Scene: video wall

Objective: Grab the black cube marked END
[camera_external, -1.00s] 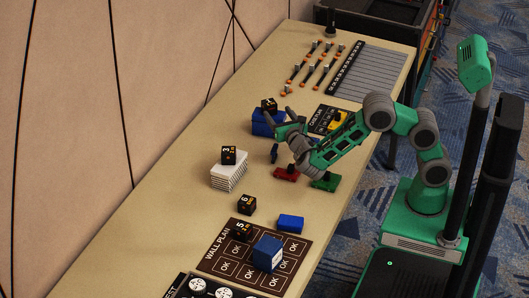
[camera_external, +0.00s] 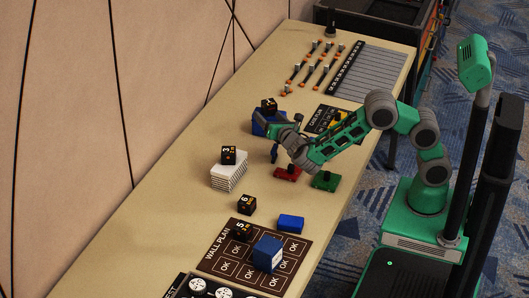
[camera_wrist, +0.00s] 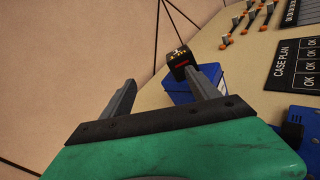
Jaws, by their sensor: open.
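A black cube (camera_external: 269,104) sits on a blue box (camera_external: 258,125) near the back edge of the table. In the wrist view this cube (camera_wrist: 180,59) shows light markings and a red patch, too small to read as END. Other black cubes are a cube on a white stack (camera_external: 229,155), a cube on the table (camera_external: 246,204) and a cube at the wall plan (camera_external: 243,230); I read no END on them. My gripper (camera_wrist: 160,80) is open and empty beside the blue box. Its right finger overlaps the cube's lower edge in view; contact cannot be told.
A white stack (camera_external: 228,178) stands left of my arm. Red (camera_external: 287,174) and green (camera_external: 325,181) blocks lie beneath my arm. The case plan board (camera_external: 329,119) lies to the right. The wall (camera_wrist: 80,60) rises behind the table.

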